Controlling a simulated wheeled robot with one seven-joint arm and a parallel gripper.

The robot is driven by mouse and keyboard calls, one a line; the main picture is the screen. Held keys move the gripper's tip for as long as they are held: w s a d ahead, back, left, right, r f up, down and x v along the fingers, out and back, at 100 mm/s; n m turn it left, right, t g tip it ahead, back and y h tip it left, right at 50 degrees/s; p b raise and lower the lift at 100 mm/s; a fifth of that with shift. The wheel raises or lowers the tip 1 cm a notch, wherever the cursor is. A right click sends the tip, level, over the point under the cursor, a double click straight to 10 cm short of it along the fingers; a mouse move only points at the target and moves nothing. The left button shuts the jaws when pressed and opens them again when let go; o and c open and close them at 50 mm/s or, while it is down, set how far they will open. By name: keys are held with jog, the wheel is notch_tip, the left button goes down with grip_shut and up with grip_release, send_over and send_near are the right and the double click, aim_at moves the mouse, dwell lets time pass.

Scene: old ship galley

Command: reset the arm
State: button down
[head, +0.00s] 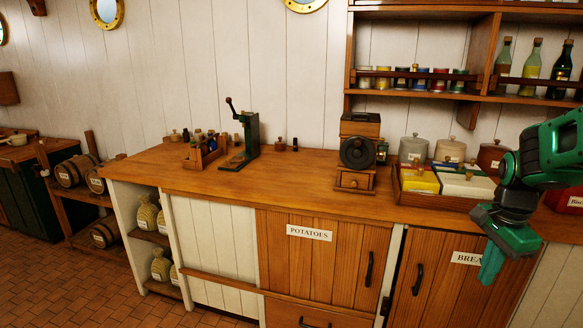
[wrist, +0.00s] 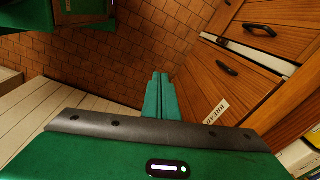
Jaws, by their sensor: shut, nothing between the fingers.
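My green arm reaches in from the right edge of the head view. My gripper (head: 490,275) points downward in front of the cabinet door with the bread label (head: 467,258). In the wrist view my gripper (wrist: 160,77) shows two green fingers side by side, shut with nothing between them. The tiled floor lies beyond the fingertips in that view.
The wooden counter (head: 290,172) carries a coffee grinder (head: 358,153), a green press (head: 245,140) and a tray of tins (head: 437,199). The potatoes door (head: 320,258) is shut. Brick-tiled floor (head: 85,290) is open at left.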

jog(key=s+a+n, duration=0.3)
jog(key=s+n, duration=0.8)
jog(key=s, duration=1)
jog(key=shift+s+r+g+y, duration=0.25)
jog(key=shift+g+y, duration=0.15)
jog(key=shift+w+f, duration=0.25)
jog(key=shift+w, duration=0.4)
